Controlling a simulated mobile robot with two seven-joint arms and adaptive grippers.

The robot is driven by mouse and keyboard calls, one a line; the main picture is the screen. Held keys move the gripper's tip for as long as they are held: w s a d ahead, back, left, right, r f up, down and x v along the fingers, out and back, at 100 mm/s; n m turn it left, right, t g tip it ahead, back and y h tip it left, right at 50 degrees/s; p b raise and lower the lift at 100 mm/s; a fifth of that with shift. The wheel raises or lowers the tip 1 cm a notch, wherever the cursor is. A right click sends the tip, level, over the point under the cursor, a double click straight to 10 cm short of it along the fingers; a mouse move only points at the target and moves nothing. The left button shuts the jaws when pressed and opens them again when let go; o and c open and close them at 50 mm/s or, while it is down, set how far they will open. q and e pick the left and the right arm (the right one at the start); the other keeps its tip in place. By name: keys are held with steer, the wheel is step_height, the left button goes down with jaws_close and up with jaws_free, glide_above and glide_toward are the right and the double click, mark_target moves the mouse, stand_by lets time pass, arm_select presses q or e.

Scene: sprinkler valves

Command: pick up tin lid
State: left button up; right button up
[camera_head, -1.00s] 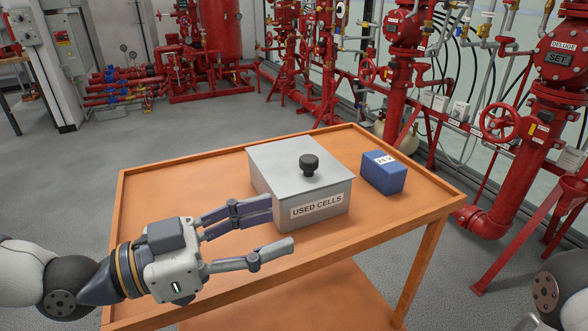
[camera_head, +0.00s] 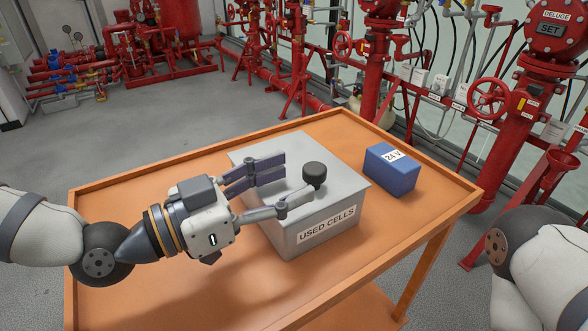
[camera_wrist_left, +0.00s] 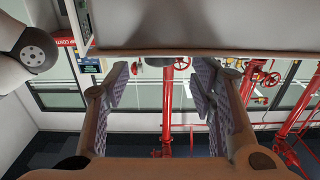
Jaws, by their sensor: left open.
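The grey tin (camera_head: 285,240), labelled USED CELLS, stands on an orange-topped cart. Its flat grey lid (camera_head: 300,148) lies on top and has a round black knob (camera_head: 315,173). My left gripper (camera_head: 297,177) is open over the lid, with its fingers pointing right toward the knob. The fingertips are close to the knob's left side; I cannot tell whether they touch it. In the left wrist view the open fingers (camera_wrist_left: 158,82) show with a gap between them. My right gripper is out of view; only part of that arm shows at the right.
A blue 24 V box (camera_head: 390,170) stands right of the tin. The cart (camera_head: 130,200) has a raised rim, with bare top left of the tin. Red pipes and valves (camera_head: 490,95) stand behind and to the right.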

mark_target(305, 172)
arm_select(q)
steer(key=x, duration=0.4)
steer(key=shift+d+r, duration=0.1)
jaws_close()
